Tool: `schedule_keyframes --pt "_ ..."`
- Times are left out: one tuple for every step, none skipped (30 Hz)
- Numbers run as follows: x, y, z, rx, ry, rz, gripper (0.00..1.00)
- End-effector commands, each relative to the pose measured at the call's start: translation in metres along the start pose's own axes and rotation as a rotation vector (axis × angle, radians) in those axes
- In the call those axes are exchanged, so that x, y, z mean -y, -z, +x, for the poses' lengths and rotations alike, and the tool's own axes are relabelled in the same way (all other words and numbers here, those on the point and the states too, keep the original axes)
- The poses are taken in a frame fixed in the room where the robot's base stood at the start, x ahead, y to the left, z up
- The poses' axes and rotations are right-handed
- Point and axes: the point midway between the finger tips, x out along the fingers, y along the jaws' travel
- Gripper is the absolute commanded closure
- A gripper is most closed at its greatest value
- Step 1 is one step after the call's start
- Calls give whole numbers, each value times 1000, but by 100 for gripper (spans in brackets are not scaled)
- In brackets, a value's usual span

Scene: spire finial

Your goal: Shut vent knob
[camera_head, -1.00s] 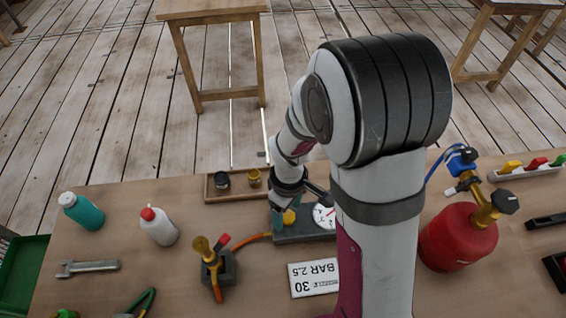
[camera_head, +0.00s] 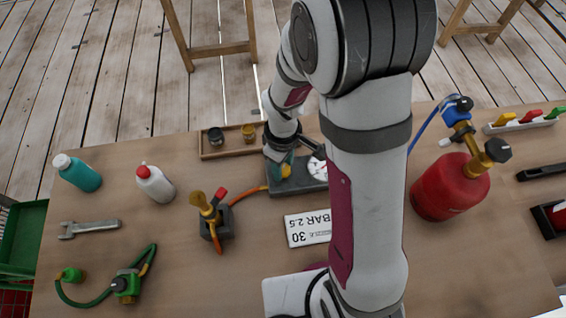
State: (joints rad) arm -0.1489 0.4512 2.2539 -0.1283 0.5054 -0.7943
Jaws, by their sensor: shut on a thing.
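A dark grey block (camera_head: 312,185) lies near the middle of the bench with a round white gauge (camera_head: 316,168) on it, partly behind my arm. A small yellow knob (camera_head: 286,171) stands at the block's left part; I take it for the vent knob. My gripper (camera_head: 283,167) points down over it, with teal fingertips on either side, shut on the knob. The fingers hide much of the knob, so its turn angle cannot be read.
A wooden tray (camera_head: 205,153) with two small jars is behind. A white card (camera_head: 307,229) lies in front. A red gas cylinder (camera_head: 450,187) stands right. Bottles and a wrench (camera_head: 88,229) are at left.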

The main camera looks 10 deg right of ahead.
Motion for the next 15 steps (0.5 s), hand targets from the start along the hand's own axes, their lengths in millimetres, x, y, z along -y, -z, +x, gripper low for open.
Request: schedule_keyframes --pt "0 0 0 0 0 8 100" --pt "0 0 0 0 0 15 100" --pt "0 0 0 0 0 26 100" --pt "0 0 0 0 0 36 100" --pt "0 0 0 0 0 49 100" --pt "0 0 0 0 0 68 100" --pt "0 0 0 0 0 86 100" --pt "0 0 0 0 0 104 100" --pt "0 0 0 0 0 132 100" --pt "0 0 0 0 0 156 100" --pt "0 0 0 0 0 181 100" --pt "0 0 0 0 0 215 100" --pt "0 0 0 0 0 242 100" --pt "0 0 0 0 0 270 100" --pt "0 0 0 0 0 308 100"
